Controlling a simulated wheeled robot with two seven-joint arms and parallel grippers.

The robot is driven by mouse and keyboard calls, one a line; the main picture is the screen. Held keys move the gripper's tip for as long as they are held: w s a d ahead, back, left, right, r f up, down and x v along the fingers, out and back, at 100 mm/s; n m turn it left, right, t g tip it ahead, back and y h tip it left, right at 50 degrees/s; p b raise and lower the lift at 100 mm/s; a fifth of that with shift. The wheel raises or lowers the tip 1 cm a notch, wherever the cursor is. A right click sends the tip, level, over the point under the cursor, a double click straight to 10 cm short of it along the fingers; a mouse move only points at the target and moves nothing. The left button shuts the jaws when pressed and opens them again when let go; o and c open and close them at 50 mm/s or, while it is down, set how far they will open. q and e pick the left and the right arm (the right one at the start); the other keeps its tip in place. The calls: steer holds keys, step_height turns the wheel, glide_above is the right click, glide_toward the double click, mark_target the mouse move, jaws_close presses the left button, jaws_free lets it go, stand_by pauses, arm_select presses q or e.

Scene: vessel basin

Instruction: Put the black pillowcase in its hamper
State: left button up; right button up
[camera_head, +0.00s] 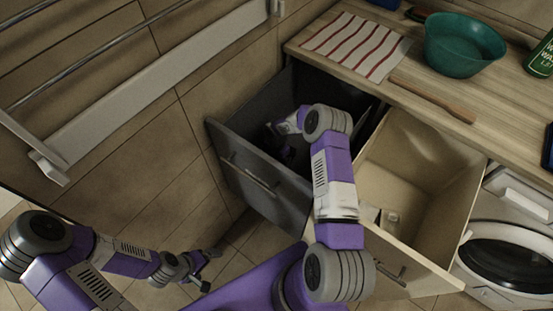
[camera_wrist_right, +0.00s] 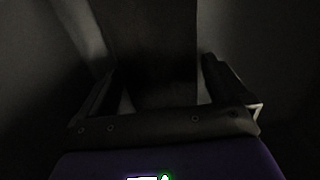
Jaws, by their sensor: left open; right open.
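A dark grey pull-out hamper (camera_head: 262,185) stands open under the counter. Beside it on the right is an open cream pull-out hamper (camera_head: 425,205). My right arm reaches down into the dark hamper, and its gripper is deep in shadow there in the head view. In the right wrist view my right gripper (camera_wrist_right: 160,72) is open, with dim, dark surfaces around it. I cannot make out the black pillowcase in either view; cloth and hamper wall cannot be told apart in the dark. My left gripper (camera_head: 208,270) is open and empty, low in front of the dark hamper.
The wooden counter (camera_head: 440,90) holds a striped towel (camera_head: 355,45), a green basin (camera_head: 462,45), a wooden brush (camera_head: 432,98) and a green bottle (camera_head: 542,58). A small pale item (camera_head: 390,218) lies in the cream hamper. A washing machine (camera_head: 510,240) stands at right. A wall rack (camera_head: 150,80) is at left.

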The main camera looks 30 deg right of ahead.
step_height(320, 180, up, 12)
steer(key=p, duration=0.3)
steer(key=shift+r, duration=0.1)
stand_by(0.4)
